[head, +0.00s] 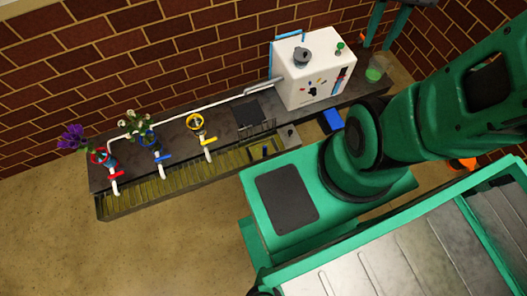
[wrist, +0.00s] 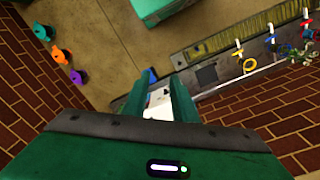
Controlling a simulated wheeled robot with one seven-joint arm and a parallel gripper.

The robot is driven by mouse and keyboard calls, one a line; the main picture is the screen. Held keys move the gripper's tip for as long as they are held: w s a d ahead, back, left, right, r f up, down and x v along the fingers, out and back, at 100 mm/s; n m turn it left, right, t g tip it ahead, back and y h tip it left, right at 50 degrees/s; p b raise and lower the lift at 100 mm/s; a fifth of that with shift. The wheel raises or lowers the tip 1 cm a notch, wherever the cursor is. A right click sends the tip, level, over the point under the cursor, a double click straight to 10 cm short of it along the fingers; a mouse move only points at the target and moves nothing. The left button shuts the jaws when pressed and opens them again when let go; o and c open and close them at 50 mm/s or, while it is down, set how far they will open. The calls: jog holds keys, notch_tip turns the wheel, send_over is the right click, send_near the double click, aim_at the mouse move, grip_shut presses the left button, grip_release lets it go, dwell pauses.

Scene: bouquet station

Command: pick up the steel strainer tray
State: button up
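I cannot single out the steel strainer tray for certain. A long slatted, yellowish grating (head: 165,182) lies along the front of the dark bench (head: 180,135); it also shows in the wrist view (wrist: 225,42). The white machine shows beyond the gap. In the head view, my gripper (head: 378,45) is at the top right, above the bench's right end.
The white machine (head: 312,72) stands on the bench, with a green cup (head: 376,72) right of it. Red, blue and yellow valve wheels (head: 195,122) and flowers (head: 72,138) are at the left. Brick walls stand behind.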

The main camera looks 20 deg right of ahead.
jog(key=w+d+f+m, duration=0.1)
jog(key=w+f, duration=0.2)
jog(key=w, duration=0.2)
jog(key=w+d+f, duration=0.1)
jog(key=w+f, duration=0.2)
jog(key=w, duration=0.3)
jog(key=w+a+f+m, duration=0.1)
jog(key=w+f+m, duration=0.1)
jog(key=w+f, duration=0.85)
jog(key=w+a+f+m, duration=0.1)
jog(key=w+f, duration=0.5)
jog(key=f, duration=0.9)
jog(key=m+y, duration=0.2)
jog(key=m, duration=0.5)
send_over(264, 147)
jog(key=f, duration=4.4)
jog(key=shift+s+d, duration=0.1)
jog(key=shift+d, duration=0.3)
jog(key=f, duration=0.4)
jog(key=shift+a+f, duration=0.15)
jog(key=shift+a, duration=0.15)
jog(key=shift+a+f, duration=0.1)
jog(key=shift+f, duration=2.95)
jog(key=shift+w, duration=0.2)
